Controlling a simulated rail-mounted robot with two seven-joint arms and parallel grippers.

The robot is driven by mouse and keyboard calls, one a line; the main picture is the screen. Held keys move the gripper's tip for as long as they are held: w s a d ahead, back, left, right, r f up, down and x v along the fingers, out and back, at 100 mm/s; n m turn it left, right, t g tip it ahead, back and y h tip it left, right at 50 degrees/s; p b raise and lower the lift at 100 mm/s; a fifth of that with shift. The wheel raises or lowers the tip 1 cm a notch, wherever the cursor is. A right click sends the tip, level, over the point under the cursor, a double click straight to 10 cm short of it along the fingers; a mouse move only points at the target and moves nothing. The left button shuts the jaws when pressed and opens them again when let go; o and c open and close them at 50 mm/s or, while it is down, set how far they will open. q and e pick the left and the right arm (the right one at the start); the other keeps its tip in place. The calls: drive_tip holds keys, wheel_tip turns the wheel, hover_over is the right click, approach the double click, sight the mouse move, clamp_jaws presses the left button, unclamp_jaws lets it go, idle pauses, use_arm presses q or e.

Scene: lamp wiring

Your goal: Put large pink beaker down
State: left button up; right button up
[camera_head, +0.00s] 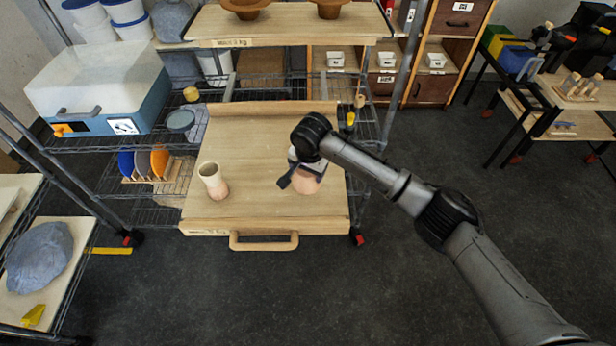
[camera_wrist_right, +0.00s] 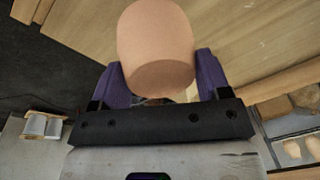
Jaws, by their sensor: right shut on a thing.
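A large pink beaker (camera_head: 306,181) is at the right side of the wooden board, under my right gripper (camera_head: 298,172). In the right wrist view the pink beaker (camera_wrist_right: 156,48) sits between the two purple fingers (camera_wrist_right: 158,85), which are shut on it. I cannot tell whether its base touches the board. A second beaker (camera_head: 213,181), cream above and pink below, stands upright on the left part of the board. My left gripper is not in view.
The wooden board (camera_head: 250,140) has a front handle (camera_head: 264,241) and a raised back edge; its middle is bare. A rack with coloured discs (camera_head: 150,165) is to the left. A shelf with brown bowls (camera_head: 285,25) overhangs the back. A blue-and-white box (camera_head: 100,90) stands back left.

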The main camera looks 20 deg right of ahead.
sight(310, 175)
wheel_tip(310, 175, down, 3)
drive_tip(key=shift+s+f, duration=0.1)
drive_tip(key=shift+f, duration=0.05)
drive_tip(key=o, duration=0.6)
drive_tip(key=shift+f, duration=0.1)
drive_tip(key=o, duration=0.5)
drive_tip(key=shift+r, duration=0.25)
drive_tip(key=r, duration=0.3)
drive_tip(key=s+r+p, duration=0.1)
drive_tip(key=r, duration=0.6)
drive_tip(key=shift+s+r, duration=0.15)
drive_tip(key=shift+s, duration=0.2)
drive_tip(key=shift+s+a+r, duration=0.1)
drive_tip(key=shift+s+r, duration=0.05)
drive_tip(key=shift+r, duration=0.5)
